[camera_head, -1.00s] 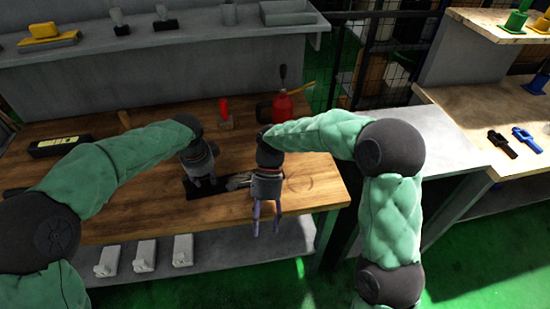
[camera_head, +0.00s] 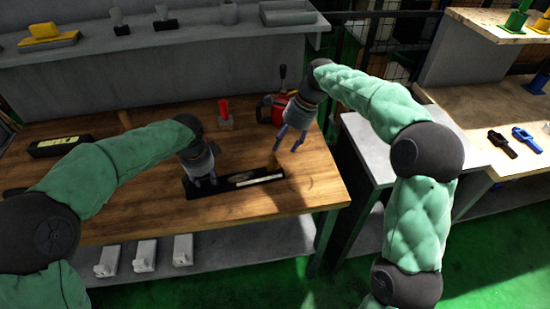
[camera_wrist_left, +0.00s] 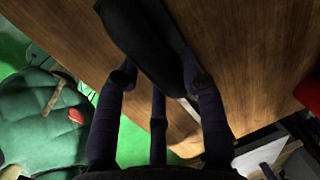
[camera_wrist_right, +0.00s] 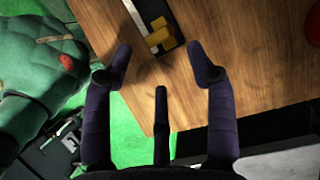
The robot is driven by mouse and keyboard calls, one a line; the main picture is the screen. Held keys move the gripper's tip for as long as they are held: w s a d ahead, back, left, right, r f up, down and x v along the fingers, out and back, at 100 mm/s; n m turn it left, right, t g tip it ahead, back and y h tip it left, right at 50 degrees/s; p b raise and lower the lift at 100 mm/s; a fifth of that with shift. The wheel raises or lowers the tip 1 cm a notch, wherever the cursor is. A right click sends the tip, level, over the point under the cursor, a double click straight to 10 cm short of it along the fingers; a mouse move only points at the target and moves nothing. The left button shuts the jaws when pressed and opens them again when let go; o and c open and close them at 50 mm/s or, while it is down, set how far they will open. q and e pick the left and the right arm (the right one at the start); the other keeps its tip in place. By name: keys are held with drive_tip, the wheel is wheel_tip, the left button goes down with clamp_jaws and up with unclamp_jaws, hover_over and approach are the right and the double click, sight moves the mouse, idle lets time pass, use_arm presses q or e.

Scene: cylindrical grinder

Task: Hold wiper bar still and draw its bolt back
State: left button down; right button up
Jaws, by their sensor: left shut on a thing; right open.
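The wiper bar (camera_head: 232,183) is a long black bar with a pale strip, lying on the wooden table. Its brass-coloured bolt (camera_head: 274,161) sits at the right end; in the right wrist view the bolt (camera_wrist_right: 160,37) is a yellow piece on the dark bar. My left gripper (camera_head: 203,182) is shut on the bar towards its left end. The left wrist view shows the bar (camera_wrist_left: 145,35) between the fingers. My right gripper (camera_head: 289,142) is open and empty, above and to the right of the bolt, apart from it in the right wrist view (camera_wrist_right: 160,72).
A black box (camera_head: 60,146) lies at the table's left. The right table edge is close to the bar's bolt end. The wood in front of the bar is clear.

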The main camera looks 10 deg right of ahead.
sight(275, 157)
drive_tip(key=x, duration=0.7)
drive_tip(key=shift+a+f, duration=0.15)
drive_tip(key=shift+f, duration=0.25)
drive_tip(key=shift+a, duration=0.1)
clamp_jaws()
